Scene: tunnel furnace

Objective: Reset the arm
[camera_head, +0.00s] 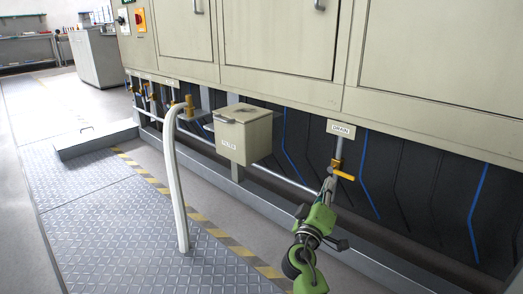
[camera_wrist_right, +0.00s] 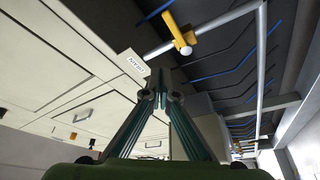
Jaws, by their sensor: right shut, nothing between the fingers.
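My right arm reaches up from the bottom in the head view, and its gripper (camera_head: 328,187) is at the underside of the furnace, just below the yellow-handled drain valve (camera_head: 342,171). In the right wrist view the fingers of this gripper (camera_wrist_right: 160,82) point forward with their tips together, holding nothing. The yellow valve handle (camera_wrist_right: 177,28) shows beyond the fingertips in that view, apart from them. A label reading DRAIN (camera_head: 341,129) hangs above the valve. My left gripper is not in view.
The beige furnace cabinet (camera_head: 280,40) spans the top. A small beige box (camera_head: 243,133) hangs below it. A pale bent pipe (camera_head: 175,180) rises from the checkered floor plate (camera_head: 120,230) at left. A metal rail (camera_head: 290,215) runs along the floor under the furnace.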

